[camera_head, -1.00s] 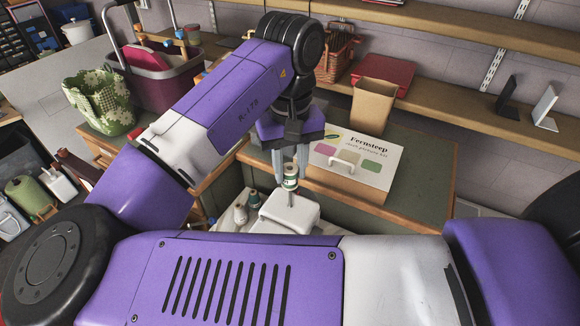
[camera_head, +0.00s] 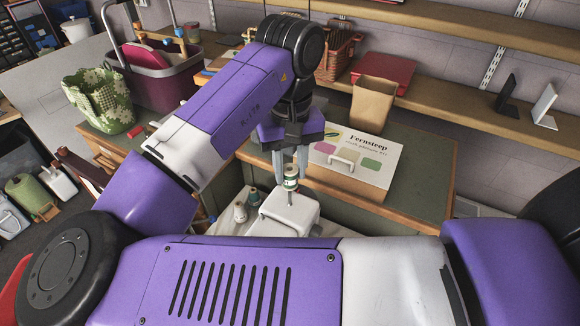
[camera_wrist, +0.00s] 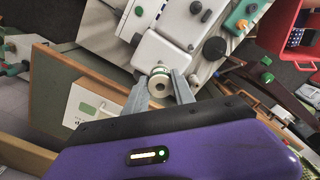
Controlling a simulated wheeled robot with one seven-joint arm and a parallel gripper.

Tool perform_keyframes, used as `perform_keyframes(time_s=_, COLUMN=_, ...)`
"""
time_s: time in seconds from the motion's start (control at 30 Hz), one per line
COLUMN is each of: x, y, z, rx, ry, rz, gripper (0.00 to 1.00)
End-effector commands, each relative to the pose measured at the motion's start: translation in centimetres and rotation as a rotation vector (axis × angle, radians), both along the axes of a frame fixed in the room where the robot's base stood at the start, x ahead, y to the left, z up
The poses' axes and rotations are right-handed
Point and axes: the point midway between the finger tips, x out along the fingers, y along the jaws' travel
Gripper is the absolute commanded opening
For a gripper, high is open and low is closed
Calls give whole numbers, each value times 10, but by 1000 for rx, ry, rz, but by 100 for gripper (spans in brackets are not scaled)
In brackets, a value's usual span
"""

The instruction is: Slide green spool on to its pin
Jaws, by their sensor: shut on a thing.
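The green spool (camera_head: 291,183), with pale ends and a green band, is between the fingers of my gripper (camera_head: 290,176). The fingers are shut on it. In the wrist view, my gripper (camera_wrist: 159,88) shows a finger on each side of the spool (camera_wrist: 159,82), whose pale end with a centre hole faces the camera. In the head view, a thin upright pin (camera_head: 290,203) stands on the white sewing machine (camera_head: 278,226), directly below the spool. Its upper end meets the spool's underside in the picture. I cannot tell how far it enters. The pin is hidden in the wrist view.
A "Fernsteep" picture box (camera_head: 357,156) lies on the green-topped bench (camera_head: 422,160), just right of my gripper. A brown paper bag (camera_head: 373,103) stands behind it. Small spools (camera_head: 253,190) are left of the machine. A purple basket (camera_head: 160,85) is at the back left.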

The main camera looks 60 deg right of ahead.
Motion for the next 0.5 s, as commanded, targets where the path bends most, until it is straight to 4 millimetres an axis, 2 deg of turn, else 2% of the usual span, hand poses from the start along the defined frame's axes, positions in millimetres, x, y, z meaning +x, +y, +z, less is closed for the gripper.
perform_keyframes(time_s=0.5, x=0, y=0, z=-13, rx=1, ry=-1, rz=1, gripper=0)
